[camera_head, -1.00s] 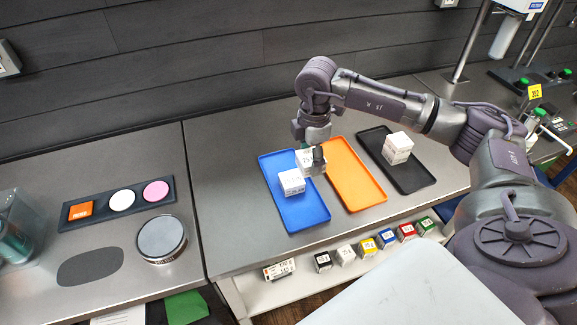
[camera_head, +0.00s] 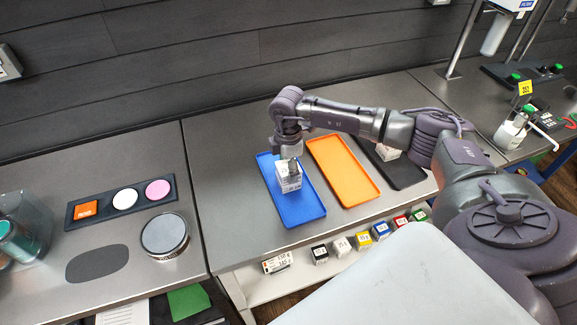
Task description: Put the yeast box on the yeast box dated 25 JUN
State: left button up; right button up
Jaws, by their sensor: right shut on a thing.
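My right gripper (camera_head: 291,163) is over the blue tray (camera_head: 303,215), pointing down and shut on a white yeast box (camera_head: 284,170). Another white yeast box (camera_head: 289,186) stands in the blue tray directly below the held one. The two look lined up one above the other; I cannot tell whether they touch. A further white box (camera_head: 387,153) is in the black tray (camera_head: 408,178), partly hidden by my right arm. The dates on the boxes are too small to read. My left gripper is not in view.
An orange tray (camera_head: 343,172) lies between the blue and black trays. Several small coloured boxes and a label card (camera_head: 277,263) sit on the shelf below the bench's front edge. A round tin (camera_head: 165,236) and a strip with three coloured pieces (camera_head: 120,200) are on the left bench.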

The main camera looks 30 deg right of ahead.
jog(key=shift+f, duration=0.2)
jog(key=o, duration=1.2)
jog(key=shift+r, duration=0.1)
jog(key=shift+r, duration=0.15)
notch_tip(320, 180, up, 12)
jog(key=b, duration=0.4)
